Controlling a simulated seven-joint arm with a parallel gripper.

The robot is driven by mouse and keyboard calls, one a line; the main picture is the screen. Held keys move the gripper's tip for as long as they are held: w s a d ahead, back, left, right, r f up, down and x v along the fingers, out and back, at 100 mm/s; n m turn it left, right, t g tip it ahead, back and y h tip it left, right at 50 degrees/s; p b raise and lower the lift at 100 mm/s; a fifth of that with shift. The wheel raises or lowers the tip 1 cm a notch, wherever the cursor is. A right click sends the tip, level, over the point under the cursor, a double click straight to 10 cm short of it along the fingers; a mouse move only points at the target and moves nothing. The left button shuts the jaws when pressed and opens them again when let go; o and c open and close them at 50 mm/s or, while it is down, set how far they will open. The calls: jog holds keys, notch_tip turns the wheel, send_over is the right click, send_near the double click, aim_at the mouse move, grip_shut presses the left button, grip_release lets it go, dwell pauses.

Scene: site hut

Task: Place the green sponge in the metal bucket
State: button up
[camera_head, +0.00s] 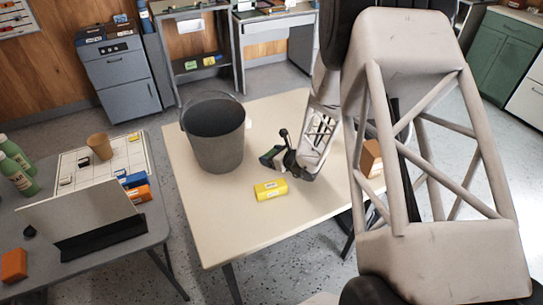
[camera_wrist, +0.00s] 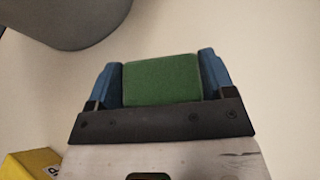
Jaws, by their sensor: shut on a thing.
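The green sponge (camera_wrist: 160,82) sits between the two blue fingers of my gripper (camera_wrist: 160,80) in the wrist view, and the gripper is shut on it. In the head view my gripper (camera_head: 275,157) is over the cream table, right of the bucket, with only a small part of the sponge showing. The grey metal bucket (camera_head: 218,148) stands upright on the table, its opening facing up and its inside dark. Its side also shows at the upper left of the wrist view (camera_wrist: 75,22). The gripper and sponge are apart from the bucket.
A yellow block (camera_head: 271,190) lies on the cream table (camera_head: 225,225) in front of my gripper. A brown box (camera_head: 371,158) is at the table's right, partly behind my arm. A grey side table (camera_head: 110,275) at left holds bottles, a cup and a white panel.

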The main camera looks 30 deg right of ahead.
jog(key=shift+f, duration=0.15)
jog(key=o, duration=0.9)
jog(key=shift+c, duration=0.2)
jog(key=shift+v, duration=6.05)
